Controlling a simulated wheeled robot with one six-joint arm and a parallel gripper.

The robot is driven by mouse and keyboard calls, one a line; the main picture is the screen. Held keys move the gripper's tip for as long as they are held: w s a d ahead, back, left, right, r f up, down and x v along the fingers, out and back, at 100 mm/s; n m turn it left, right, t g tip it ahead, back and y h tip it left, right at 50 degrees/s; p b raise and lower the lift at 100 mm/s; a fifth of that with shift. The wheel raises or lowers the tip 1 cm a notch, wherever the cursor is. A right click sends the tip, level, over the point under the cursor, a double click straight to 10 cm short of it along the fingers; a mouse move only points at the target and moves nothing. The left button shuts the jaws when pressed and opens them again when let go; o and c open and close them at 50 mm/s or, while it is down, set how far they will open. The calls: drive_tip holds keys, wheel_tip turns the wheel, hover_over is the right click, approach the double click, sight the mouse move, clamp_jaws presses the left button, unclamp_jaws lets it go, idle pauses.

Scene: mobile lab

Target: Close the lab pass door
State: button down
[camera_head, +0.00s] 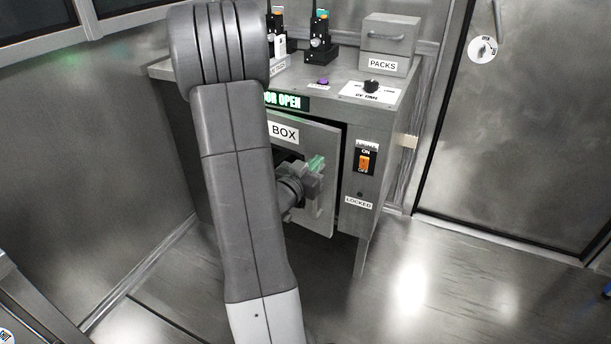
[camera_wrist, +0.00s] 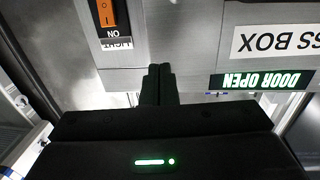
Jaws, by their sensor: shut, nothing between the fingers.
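The pass box door (camera_head: 323,150) is a grey panel lettered "BOX" on the front of the metal cabinet. It stands slightly ajar, with a dark gap along its top and right edges. A lit sign (camera_head: 287,101) above it reads "DOOR OPEN"; it shows upside down in the wrist view (camera_wrist: 262,81). My gripper (camera_head: 314,172) is in front of the door, and my arm hides the door's left part. In the wrist view my gripper's black fingers (camera_wrist: 159,72) are together and empty, close to the grey front. I cannot tell whether they touch it.
An orange light switch (camera_head: 365,163) and a "LOCKED" label (camera_head: 358,203) are right of the door. Floor (camera_head: 430,285) is clear to the right, before a large metal door (camera_head: 535,130).

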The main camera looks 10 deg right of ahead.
sight(331, 147)
drive_tip(key=b+x, duration=0.1)
drive_tip(key=x, duration=0.5)
